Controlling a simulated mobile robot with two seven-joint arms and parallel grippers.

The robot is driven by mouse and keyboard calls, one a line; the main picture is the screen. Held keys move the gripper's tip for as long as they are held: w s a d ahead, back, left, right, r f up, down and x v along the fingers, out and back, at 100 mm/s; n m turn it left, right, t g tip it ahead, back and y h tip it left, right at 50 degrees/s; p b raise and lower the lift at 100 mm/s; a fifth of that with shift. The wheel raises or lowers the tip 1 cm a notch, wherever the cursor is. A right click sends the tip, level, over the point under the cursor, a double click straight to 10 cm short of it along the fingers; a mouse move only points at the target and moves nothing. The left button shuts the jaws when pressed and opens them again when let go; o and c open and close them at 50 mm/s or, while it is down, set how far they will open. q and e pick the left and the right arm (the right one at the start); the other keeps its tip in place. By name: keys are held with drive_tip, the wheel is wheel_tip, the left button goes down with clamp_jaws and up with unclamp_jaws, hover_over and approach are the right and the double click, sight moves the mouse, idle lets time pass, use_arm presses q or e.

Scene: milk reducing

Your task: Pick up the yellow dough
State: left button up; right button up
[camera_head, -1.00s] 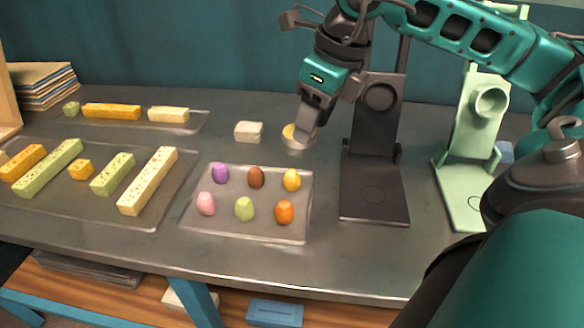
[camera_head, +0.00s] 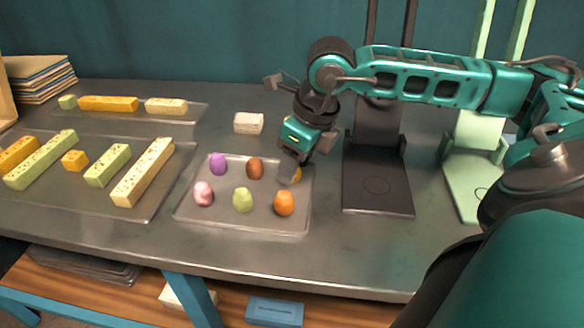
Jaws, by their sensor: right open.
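The yellow dough (camera_head: 298,175) is a small rounded lump in the back right of the clear tray (camera_head: 262,226). My right gripper (camera_head: 289,178) is open and reaches down over it, hiding most of the dough. I cannot tell if the fingers touch it. Several other lumps share the tray: purple (camera_head: 218,164), brown (camera_head: 255,168), pink (camera_head: 203,194), green (camera_head: 243,200) and orange (camera_head: 284,203). My left gripper is not in view.
A dark press stand (camera_head: 378,185) stands right of the tray, with a pale green one (camera_head: 468,185) beyond. A white block (camera_head: 249,123) lies behind the tray. Trays with coloured bars (camera_head: 142,172) fill the left. The front strip of table is clear.

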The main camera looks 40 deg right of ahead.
drive_tip(key=shift+w+f, duration=0.15)
drive_tip(key=shift+f, duration=0.35)
drive_tip(key=c, duration=0.8)
drive_tip(key=shift+r, duration=0.15)
